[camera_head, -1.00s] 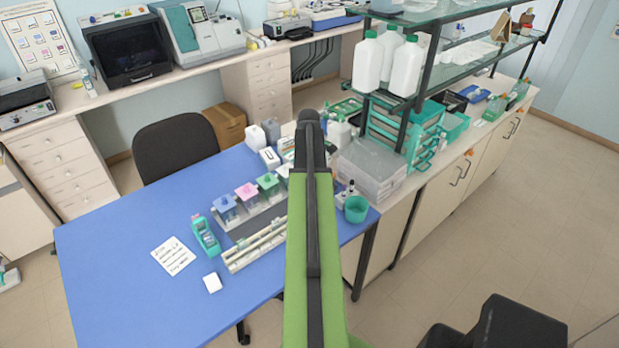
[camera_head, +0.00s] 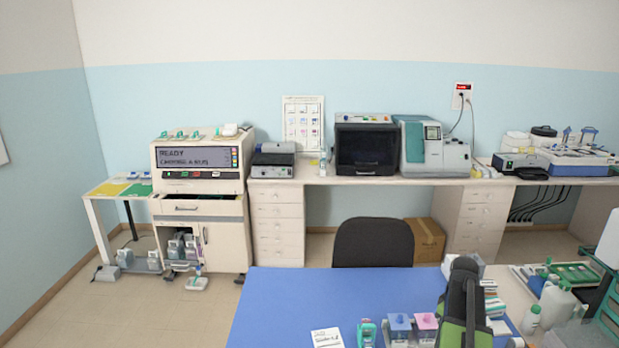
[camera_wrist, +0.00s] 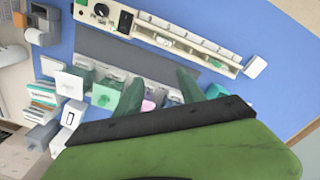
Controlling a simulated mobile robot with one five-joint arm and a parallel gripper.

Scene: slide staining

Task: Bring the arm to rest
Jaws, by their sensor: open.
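The fingers and the green arm link hide part of the row. In the head view my arm (camera_head: 464,310) stands upright at the lower right, in front of the blue table (camera_head: 300,295). The gripper itself cannot be made out there.
A long cream rack (camera_wrist: 180,42) lies beside the jars. A blue-lidded jar (camera_head: 400,325) and a pink-lidded jar (camera_head: 427,322) stand left of my arm. Bottles (camera_head: 555,305) stand to its right. A dark chair (camera_head: 373,243) is behind the table. The table's left part is clear.

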